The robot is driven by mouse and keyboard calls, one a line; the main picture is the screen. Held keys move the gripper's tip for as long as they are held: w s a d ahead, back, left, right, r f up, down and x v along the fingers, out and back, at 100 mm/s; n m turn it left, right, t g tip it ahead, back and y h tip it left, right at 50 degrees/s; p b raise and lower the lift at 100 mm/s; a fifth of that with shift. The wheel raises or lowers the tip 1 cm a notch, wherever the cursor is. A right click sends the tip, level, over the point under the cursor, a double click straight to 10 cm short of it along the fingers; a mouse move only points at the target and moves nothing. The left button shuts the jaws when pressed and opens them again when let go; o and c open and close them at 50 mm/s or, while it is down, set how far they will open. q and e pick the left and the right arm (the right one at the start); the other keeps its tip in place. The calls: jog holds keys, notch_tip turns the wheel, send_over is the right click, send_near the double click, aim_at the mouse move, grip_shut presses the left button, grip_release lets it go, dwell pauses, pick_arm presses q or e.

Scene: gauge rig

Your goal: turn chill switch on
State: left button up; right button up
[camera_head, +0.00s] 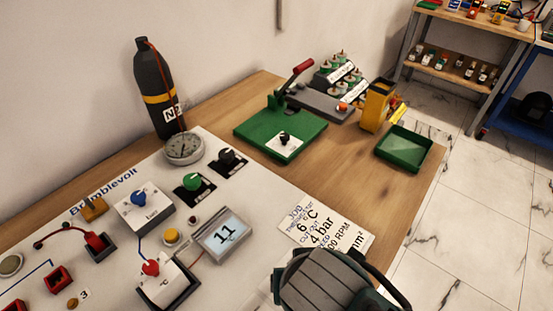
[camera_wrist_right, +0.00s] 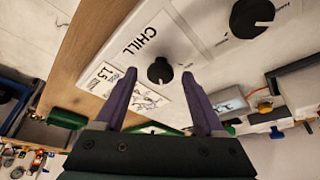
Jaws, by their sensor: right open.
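In the right wrist view, a black round knob (camera_wrist_right: 159,69) sits on a white panel beside the printed word CHILL. It has a pale pointer mark. My right gripper (camera_wrist_right: 160,76) is open, with its two purple fingers reaching toward the panel. The knob shows between the fingertips, with a gap on both sides; I cannot tell how far the tips are from the panel. I cannot read a CHILL label in the head view. My left gripper is not in view.
A larger black knob (camera_wrist_right: 251,17) is near the CHILL knob. The head view shows a display (camera_head: 226,234) reading 11, a blue knob (camera_head: 138,198), a green knob (camera_head: 192,182), a round gauge (camera_head: 184,147), a black bottle (camera_head: 155,88) and a green tray (camera_head: 404,148).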

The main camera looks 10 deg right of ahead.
jog(key=shift+s+r, duration=0.1)
jog(key=shift+r, duration=0.25)
jog(key=p+v, duration=0.4)
jog(key=v, duration=0.5)
jog(key=shift+r, duration=0.1)
